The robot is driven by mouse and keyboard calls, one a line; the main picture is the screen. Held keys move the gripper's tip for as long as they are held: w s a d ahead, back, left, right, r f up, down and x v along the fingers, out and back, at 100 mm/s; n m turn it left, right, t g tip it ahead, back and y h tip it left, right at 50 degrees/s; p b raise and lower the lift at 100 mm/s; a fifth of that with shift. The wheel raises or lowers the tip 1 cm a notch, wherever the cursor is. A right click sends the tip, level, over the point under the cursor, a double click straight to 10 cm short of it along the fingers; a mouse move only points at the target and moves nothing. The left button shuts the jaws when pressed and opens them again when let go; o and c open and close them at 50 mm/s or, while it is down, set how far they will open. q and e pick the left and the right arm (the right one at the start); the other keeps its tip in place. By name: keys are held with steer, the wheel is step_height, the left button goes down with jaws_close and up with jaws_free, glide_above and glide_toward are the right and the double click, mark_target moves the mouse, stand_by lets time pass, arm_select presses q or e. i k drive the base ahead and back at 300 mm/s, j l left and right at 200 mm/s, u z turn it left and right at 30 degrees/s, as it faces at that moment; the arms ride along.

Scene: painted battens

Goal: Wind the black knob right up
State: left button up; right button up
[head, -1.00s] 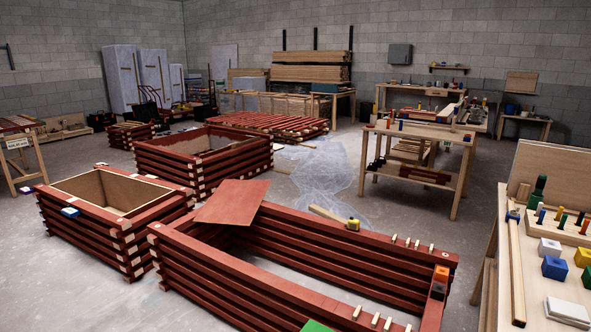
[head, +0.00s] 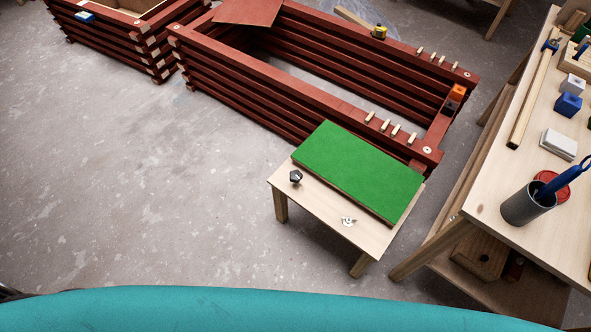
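The black knob (head: 296,177) is a small dark lobed knob on the left end of a low light-wood stand (head: 318,202). A green board (head: 358,171) lies on the same stand, behind and to the right of the knob. A pale metal wing-shaped fitting (head: 348,221) sits near the stand's front edge. How far the knob is wound cannot be told at this size. Neither of my grippers shows in the head view, and nothing touches the knob.
A red batten frame (head: 260,87) stands just behind the low stand. A wooden workbench (head: 490,207) is close on the right, with a grey cup (head: 527,205) holding blue-handled tools. Open concrete floor (head: 130,190) lies to the left.

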mark_target(296, 176)
steer(key=i+j+z, duration=0.35)
steer(key=j, duration=0.3)
steer(key=i+j+z, duration=0.15)
steer(key=j, duration=0.2)
